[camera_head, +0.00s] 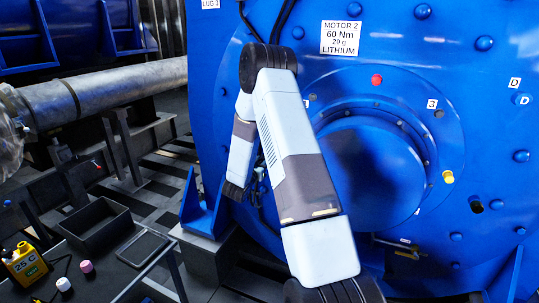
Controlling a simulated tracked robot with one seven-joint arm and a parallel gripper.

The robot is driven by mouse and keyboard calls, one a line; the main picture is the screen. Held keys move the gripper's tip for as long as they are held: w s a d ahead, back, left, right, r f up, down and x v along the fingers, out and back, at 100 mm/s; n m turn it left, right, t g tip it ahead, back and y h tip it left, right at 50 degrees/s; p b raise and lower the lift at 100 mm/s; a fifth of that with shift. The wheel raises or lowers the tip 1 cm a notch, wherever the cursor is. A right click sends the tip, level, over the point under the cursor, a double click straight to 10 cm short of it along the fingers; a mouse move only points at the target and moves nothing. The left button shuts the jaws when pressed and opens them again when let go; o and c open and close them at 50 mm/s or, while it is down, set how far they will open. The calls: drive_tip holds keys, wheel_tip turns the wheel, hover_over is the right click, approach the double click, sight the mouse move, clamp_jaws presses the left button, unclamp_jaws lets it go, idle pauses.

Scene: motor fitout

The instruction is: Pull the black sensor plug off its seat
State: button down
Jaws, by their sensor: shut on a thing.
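The blue motor housing (440,55) has a round raised hub (370,170) with a flange around it. A red plug (377,79) sits at the top of the flange and a yellow plug (448,177) at its right side. A small dark fitting (476,204) shows to the lower right of the yellow one; I cannot tell whether it is the black sensor plug. My arm crosses in front of the motor, and its far link bends down at the left. My gripper's fingers are hidden behind my arm, so what they touch is not shown.
A dark bench with an open tray (94,226), a yellow container (24,264) and two small capped pieces stands at the lower left. A grey pipe (105,90) runs behind it. Bolts and a bracket (203,207) stick out from the motor.

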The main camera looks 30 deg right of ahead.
idle(0.4)
drive_tip(key=v, duration=2.2)
idle(0.7)
idle(0.5)
drive_tip(key=w+a+f+n+t+y, duration=0.3)
drive_tip(key=w+f+n+t+y, duration=0.4)
drive_tip(key=y, duration=0.7)
drive_tip(key=w+n, duration=0.2)
drive_tip(key=n, duration=0.1)
drive_tip(key=shift+a, duration=0.15)
